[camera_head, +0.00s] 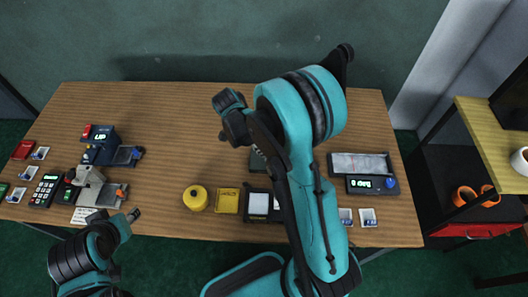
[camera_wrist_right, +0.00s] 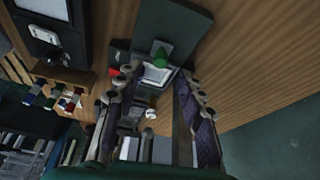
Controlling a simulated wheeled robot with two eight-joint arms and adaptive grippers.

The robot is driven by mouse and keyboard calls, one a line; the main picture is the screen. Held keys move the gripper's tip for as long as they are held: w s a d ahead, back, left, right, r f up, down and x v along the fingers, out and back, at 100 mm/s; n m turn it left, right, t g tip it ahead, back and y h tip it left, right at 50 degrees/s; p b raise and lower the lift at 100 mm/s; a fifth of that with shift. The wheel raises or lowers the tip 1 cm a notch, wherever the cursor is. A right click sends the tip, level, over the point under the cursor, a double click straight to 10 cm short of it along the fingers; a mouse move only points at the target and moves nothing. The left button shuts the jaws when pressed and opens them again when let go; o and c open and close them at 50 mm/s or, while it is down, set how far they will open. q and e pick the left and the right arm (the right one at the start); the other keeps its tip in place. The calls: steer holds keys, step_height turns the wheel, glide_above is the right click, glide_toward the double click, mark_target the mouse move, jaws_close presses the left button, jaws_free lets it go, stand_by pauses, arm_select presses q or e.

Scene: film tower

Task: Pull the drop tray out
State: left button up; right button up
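The film tower is mostly hidden by my right arm in the head view; a dark green panel (camera_head: 258,160) shows beside the arm. In the right wrist view a dark green panel (camera_wrist_right: 175,28) stands over a pale, tray-like part (camera_wrist_right: 157,74) with a green knob (camera_wrist_right: 161,56). I cannot tell whether this part is the drop tray. My right gripper (camera_wrist_right: 158,82) has its fingers apart, one on either side of that part; contact is not clear. My left gripper (camera_head: 131,215) is low at the left, near the small grey machine (camera_head: 97,187); its fingers are too small to judge.
A black holder (camera_head: 262,218) with white cards, a yellow tray (camera_head: 228,201) and a yellow round container (camera_head: 195,198) stand mid-table. A scale (camera_head: 372,185) stands right. A blue device (camera_head: 100,148) reads "UP" at left. The table's back strip (camera_head: 170,98) is clear.

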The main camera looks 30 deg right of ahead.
steer(key=b+x, duration=0.1)
steer(key=x, duration=0.4)
steer(key=shift+c, duration=0.3)
jaws_close()
